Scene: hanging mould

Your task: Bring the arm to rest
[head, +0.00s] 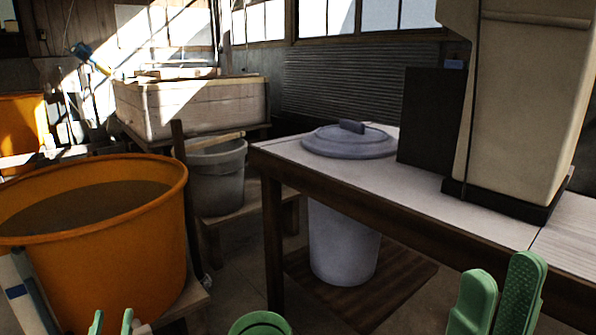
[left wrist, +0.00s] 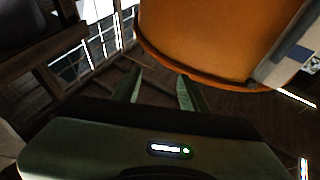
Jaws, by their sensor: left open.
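My left gripper (head: 111,322) shows only as two green fingertips at the bottom left of the head view, in front of the orange tub (head: 100,240). In the left wrist view its green fingers (left wrist: 160,90) stand apart with nothing between them. The same tub (left wrist: 215,45) shows beyond and above the fingers there, and I cannot tell how far away. My right gripper (head: 502,285) is at the bottom right of the head view, in front of the table. Its two green fingertips are apart and I see nothing held.
A table (head: 400,195) carries a grey lid (head: 350,141), a black panel (head: 430,115) and a tall beige block (head: 525,90). A pale bucket (head: 343,245) stands beneath it. A grey bucket (head: 215,175) and a large pale vat (head: 190,105) stand further back.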

